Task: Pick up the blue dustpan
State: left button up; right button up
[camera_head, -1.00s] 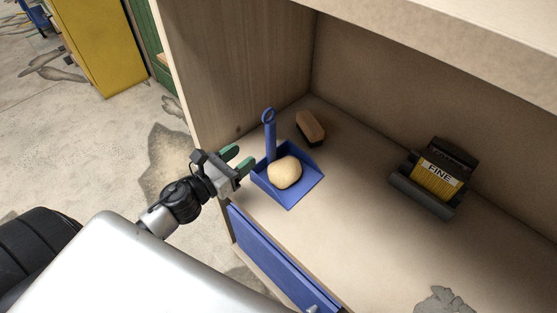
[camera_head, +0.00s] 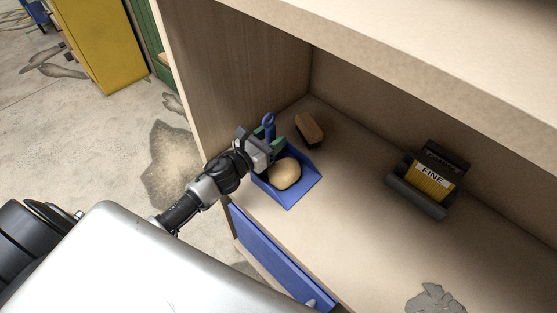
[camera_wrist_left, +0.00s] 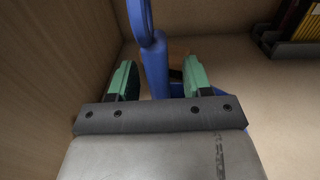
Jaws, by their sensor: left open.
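The blue dustpan (camera_head: 298,195) lies on the shelf floor near its left wall, with its handle (camera_head: 269,124) standing up at the back and a round hole at the top. A beige, rounded lump (camera_head: 286,173) rests in its pan. My left gripper (camera_head: 272,143) is open at the handle, partly hiding its lower part. In the left wrist view the blue handle (camera_wrist_left: 154,60) stands between the two green fingers of the left gripper (camera_wrist_left: 157,80), with gaps on both sides. My right gripper is not in view.
A brown brush or block (camera_head: 309,128) lies behind the dustpan. A dark holder with a yellow pack marked FINE (camera_head: 433,184) stands at the right. A grey patch (camera_head: 435,299) is at the front right. The wooden side wall (camera_head: 240,90) rises close on the left.

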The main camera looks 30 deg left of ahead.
pick_arm(q)
grip_shut()
jog(key=shift+r, duration=0.1)
dwell(0.3)
